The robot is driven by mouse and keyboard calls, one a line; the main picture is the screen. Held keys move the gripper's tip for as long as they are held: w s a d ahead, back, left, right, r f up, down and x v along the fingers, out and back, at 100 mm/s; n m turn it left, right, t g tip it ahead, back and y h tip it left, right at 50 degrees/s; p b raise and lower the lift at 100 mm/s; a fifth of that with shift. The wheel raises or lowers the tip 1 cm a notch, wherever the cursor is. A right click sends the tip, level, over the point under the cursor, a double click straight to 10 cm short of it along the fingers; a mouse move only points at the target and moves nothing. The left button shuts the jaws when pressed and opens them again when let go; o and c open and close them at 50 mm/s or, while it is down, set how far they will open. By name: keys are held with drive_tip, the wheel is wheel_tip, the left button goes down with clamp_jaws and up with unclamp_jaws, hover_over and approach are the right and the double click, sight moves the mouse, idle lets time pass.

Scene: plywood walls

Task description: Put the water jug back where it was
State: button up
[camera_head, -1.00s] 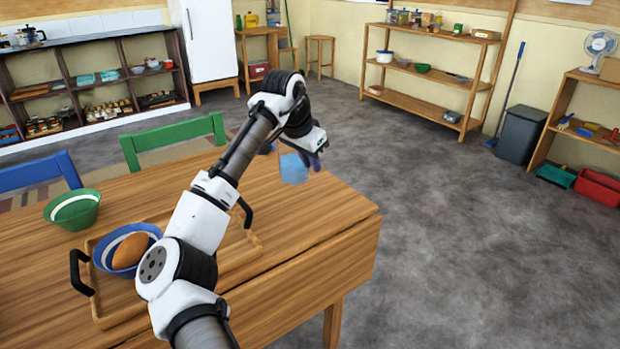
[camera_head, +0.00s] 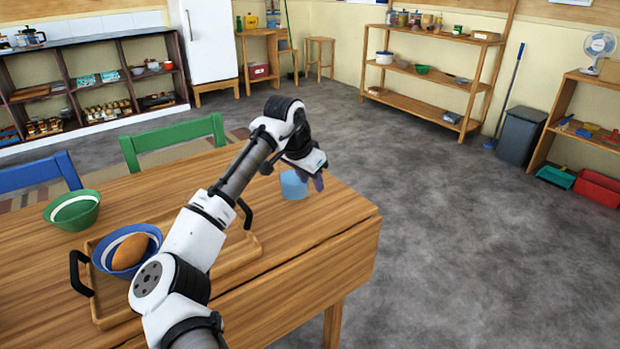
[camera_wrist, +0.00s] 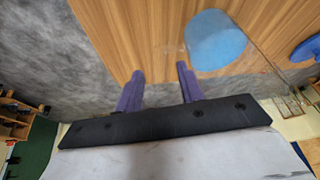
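The water jug is a pale blue, see-through vessel (camera_head: 293,184) at the far right part of the wooden table, and it looks upright on the tabletop. It also shows in the wrist view (camera_wrist: 215,40), just beyond and to the right of the fingers. My gripper (camera_head: 317,180) is low over the table, close to the jug's right side. In the wrist view its two purple fingers (camera_wrist: 160,72) stand apart, with bare wood and floor between them. The jug's handle cannot be made out.
A wooden tray (camera_head: 250,252) with black handles holds a blue bowl (camera_head: 152,236) with a brown egg-shaped thing. A green bowl (camera_head: 72,211) stands to its left. Green (camera_head: 170,137) and blue (camera_head: 40,172) chairs line the far side. The table's right end is clear.

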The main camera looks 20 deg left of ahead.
drive_tip(key=v, duration=1.2)
drive_tip(key=shift+r, duration=0.15)
